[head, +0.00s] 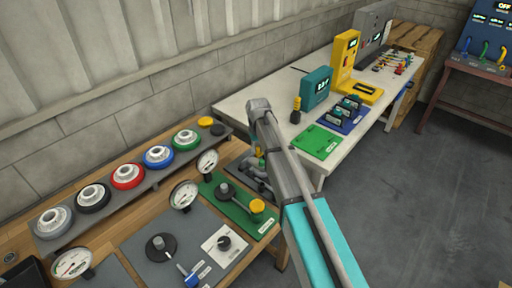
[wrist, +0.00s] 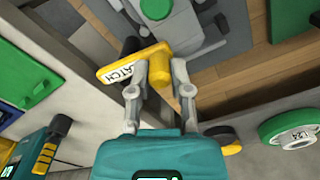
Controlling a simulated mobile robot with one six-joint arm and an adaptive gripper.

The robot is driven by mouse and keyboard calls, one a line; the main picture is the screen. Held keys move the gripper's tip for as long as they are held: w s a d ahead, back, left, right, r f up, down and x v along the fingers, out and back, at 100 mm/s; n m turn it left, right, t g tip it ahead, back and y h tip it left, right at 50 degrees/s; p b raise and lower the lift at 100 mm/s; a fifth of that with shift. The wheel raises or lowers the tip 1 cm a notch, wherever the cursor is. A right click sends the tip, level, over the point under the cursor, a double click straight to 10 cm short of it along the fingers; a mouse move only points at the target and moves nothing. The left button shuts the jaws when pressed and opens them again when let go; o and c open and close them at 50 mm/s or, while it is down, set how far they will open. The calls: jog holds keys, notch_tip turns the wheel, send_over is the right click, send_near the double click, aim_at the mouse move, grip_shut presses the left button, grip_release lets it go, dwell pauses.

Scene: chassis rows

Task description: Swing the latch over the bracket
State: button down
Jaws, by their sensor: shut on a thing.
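The yellow latch (wrist: 122,68), lettered LATCH, shows in the wrist view with a yellow cylindrical knob (wrist: 206,71) at its right end. My gripper (wrist: 170,68) is shut on the latch, with one finger on each side of the yellow part. A black rounded part (wrist: 130,46) stands just beyond the latch. I cannot pick out the bracket for certain. In the head view my arm hides the gripper and most of the latch fixture on the grey plate (head: 247,168).
Close by on the wooden bench are a green panel (head: 226,206) with a yellow knob, and dial gauges (head: 183,195). Coloured round knobs line a back rail (head: 140,173). The white table (head: 235,108) beyond holds a teal meter (head: 315,88) and a green mat (head: 317,142).

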jog(key=shift+s+d+n, duration=0.15)
jog(key=shift+d+n, duration=0.05)
jog(key=shift+n, duration=0.5)
jog(key=c, duration=0.5)
grip_release()
jog(key=shift+c, duration=0.2)
jog(key=shift+r, duration=0.1)
